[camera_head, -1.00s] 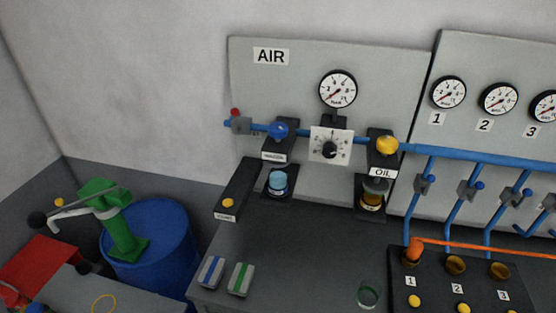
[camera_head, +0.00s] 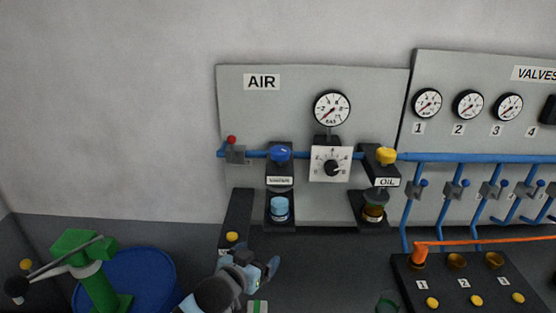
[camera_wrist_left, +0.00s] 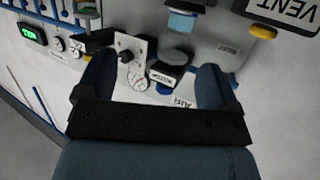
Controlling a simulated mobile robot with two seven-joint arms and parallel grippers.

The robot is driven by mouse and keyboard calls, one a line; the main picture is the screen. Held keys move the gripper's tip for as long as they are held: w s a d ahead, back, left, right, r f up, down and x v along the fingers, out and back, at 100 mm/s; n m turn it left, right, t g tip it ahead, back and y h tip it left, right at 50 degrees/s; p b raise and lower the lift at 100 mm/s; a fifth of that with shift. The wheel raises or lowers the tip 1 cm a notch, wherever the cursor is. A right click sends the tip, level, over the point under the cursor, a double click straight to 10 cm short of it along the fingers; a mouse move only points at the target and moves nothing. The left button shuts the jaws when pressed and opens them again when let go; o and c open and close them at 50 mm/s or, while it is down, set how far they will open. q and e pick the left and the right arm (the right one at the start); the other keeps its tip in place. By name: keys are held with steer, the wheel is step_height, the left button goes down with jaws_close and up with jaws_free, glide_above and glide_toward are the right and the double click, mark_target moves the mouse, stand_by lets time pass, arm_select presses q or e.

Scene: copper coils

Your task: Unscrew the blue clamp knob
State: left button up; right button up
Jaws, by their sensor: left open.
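The blue knob (camera_head: 279,153) sits on top of the black WATER block (camera_head: 279,170) on the AIR panel, in line with the blue pipe. In the left wrist view, a bit of blue (camera_wrist_left: 165,88) shows at the edge of that block, between my fingers in the picture. A clear cup with light blue content (camera_head: 280,209) is below the block. My left gripper (camera_head: 258,264) is open and empty, low in front of the panel and well below the knob. Its two fingers show apart in the left wrist view (camera_wrist_left: 155,85). My right gripper is not in view.
A dial box (camera_head: 331,164) and gauge (camera_head: 332,108) are right of the knob, then the OIL unit (camera_head: 388,182) with a yellow knob. A red-tipped valve (camera_head: 232,141) is to the left. A black block with a yellow button (camera_head: 232,237) stands close to my left gripper.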

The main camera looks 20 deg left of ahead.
arm_select(q)
steer(key=w+a+r+t+y+b, duration=0.1)
steer(key=w+r+t+b, duration=0.1)
steer(key=w+r, duration=0.8)
steer(key=n+t, duration=0.1)
glide_toward(281, 148)
steer(key=shift+y, duration=0.3)
steer(key=w, duration=0.2)
steer(key=w+p, duration=0.1)
steer(key=w, duration=0.5)
steer(key=shift+w+d+f+p, duration=0.25)
steer(key=shift+d+f+p, duration=0.15)
steer(key=shift+w+f, duration=0.1)
steer(key=shift+w, duration=0.6)
steer(key=shift+c, duration=0.4)
